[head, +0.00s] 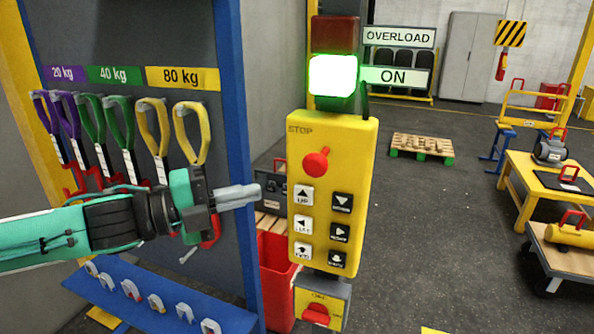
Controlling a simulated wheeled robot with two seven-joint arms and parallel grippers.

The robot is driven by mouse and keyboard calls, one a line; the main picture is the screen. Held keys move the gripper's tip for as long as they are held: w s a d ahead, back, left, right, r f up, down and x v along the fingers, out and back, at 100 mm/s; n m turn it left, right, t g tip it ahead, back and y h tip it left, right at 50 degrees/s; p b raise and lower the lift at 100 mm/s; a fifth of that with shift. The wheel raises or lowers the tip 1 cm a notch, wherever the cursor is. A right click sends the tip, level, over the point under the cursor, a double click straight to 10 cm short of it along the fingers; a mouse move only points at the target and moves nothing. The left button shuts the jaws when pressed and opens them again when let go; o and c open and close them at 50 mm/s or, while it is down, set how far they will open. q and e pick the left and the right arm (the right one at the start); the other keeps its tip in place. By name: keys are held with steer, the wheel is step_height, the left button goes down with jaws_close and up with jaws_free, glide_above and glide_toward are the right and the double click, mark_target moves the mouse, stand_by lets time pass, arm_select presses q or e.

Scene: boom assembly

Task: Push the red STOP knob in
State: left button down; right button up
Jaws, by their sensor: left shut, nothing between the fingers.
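The red STOP knob (316,162) sits near the top of the yellow control box (361,170), below the word STOP. It stands out from the box face. Black and white arrow buttons lie below it. My left gripper (256,190) is shut and empty, with its fingertips pointing right. In the picture the tips lie just left of the box's edge, lower than the knob and apart from it. I cannot tell the depth gap to the box. My right gripper is not in view.
A green lamp (333,75) is lit above the box beside an ON sign (395,77). A red rotary switch (316,314) is below. Coloured slings (155,130) hang at left on a blue-framed rack (237,130). A red bin (277,275) stands behind the box.

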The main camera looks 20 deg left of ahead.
mark_target(319, 170)
arm_select(q)
steer(key=p+x, duration=0.1)
steer(key=x, duration=0.2)
steer(key=w+a+p+x, duration=0.1)
steer(key=x, duration=0.3)
steer(key=w+p+x, duration=0.1)
steer(key=p+x, duration=0.1)
steer(key=x, duration=0.1)
steer(key=shift+w+a, duration=0.15)
steer(key=shift+w, duration=0.1)
